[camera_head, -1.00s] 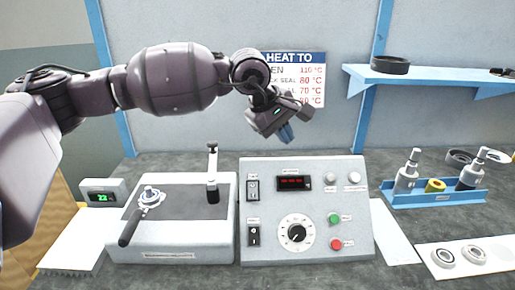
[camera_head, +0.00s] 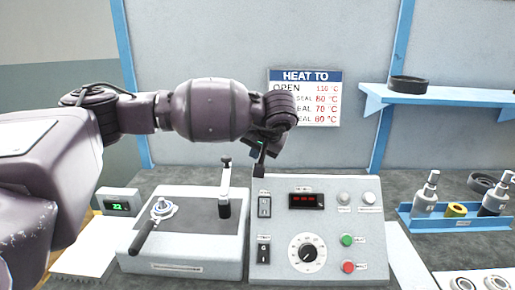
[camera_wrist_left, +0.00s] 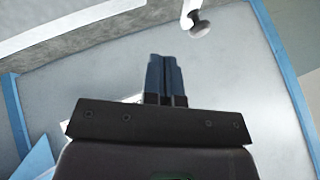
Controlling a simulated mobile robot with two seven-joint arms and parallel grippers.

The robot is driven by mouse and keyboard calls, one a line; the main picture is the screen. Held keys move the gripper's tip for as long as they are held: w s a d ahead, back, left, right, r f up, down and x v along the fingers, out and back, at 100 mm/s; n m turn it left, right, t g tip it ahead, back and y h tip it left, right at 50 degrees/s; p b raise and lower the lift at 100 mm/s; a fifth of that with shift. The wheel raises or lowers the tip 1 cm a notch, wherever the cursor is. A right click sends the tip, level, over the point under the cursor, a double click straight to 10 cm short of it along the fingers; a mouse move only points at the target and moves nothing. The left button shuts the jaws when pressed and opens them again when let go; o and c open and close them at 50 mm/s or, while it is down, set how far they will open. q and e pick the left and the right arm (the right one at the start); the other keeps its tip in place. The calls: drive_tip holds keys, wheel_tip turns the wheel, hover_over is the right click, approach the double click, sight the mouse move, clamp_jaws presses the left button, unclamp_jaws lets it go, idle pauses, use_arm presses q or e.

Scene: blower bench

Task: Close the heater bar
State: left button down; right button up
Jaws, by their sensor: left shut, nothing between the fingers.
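The heater (camera_head: 180,255) is a white box with a dark grey top, at the lower left in the head view. Its heater bar (camera_head: 225,183) stands upright near the back right corner, pale above a black lower part, with a small knob at the top. In the left wrist view a pale bar end with a grey knob (camera_wrist_left: 201,28) shows at the top, beyond the fingertips and right of them. My left gripper (camera_head: 260,171) is shut and empty, right of the bar and apart from it, above the control panel's top edge. Its closed blue fingers (camera_wrist_left: 167,78) show in the wrist view.
The control panel (camera_head: 330,235) stands right of the heater. A black-handled tool (camera_head: 148,233) lies on the heater's top. A small green display (camera_head: 117,204) is at left. A blue tray (camera_head: 455,224) with bottles and a blue shelf (camera_head: 440,97) are at right.

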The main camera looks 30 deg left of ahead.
sight(226, 174)
use_arm(q)
drive_tip(key=w+a+f+b, duration=0.1)
drive_tip(key=a+f, duration=0.4)
drive_tip(key=a, duration=0.2)
drive_tip(key=shift+a, duration=0.1)
idle(0.5)
